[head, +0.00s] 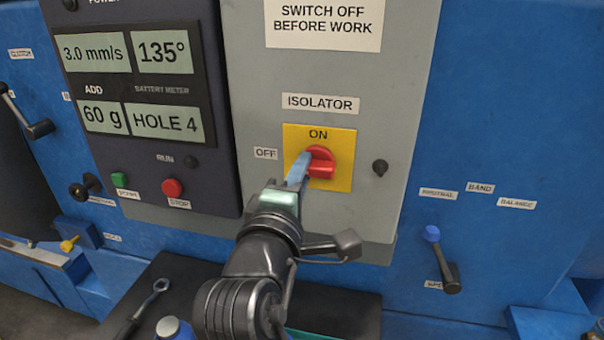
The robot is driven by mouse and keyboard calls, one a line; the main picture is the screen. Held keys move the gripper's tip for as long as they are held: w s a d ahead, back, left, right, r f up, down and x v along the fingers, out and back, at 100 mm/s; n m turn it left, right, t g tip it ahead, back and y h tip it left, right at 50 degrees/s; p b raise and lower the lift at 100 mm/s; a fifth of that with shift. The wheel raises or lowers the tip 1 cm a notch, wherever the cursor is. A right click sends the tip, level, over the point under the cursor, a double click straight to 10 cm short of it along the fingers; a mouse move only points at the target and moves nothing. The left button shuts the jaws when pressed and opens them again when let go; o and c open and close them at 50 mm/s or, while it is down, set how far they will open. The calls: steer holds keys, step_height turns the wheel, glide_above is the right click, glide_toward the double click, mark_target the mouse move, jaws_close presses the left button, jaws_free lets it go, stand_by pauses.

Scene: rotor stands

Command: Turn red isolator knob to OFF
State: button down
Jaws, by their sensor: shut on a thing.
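The red isolator knob (321,164) sits on a yellow plate (340,172) on a grey panel in the head view. An "ON" mark is above the knob, and an "OFF" label (265,154) is to the plate's left. My gripper (302,168) reaches up from below and is shut on the knob from its left side. Its blue finger covers part of the knob, so the exact grip is partly hidden. The knob's handle looks turned somewhat toward horizontal, but its exact pointing direction is hard to tell.
A dark control box (150,130) with displays, a green button (120,180) and a red stop button (172,188) is at left. A blue-knobbed lever (442,258) is at lower right. A wrench (148,300) lies below.

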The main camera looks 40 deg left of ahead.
stand_by(0.3)
steer(key=c, duration=0.8)
jaws_free()
steer(key=shift+o, duration=0.2)
steer(key=shift+s, duration=0.1)
steer(key=p+v, duration=0.8)
steer(key=v, duration=0.4)
steer(key=shift+s+d, duration=0.2)
steer(key=shift+s, duration=0.2)
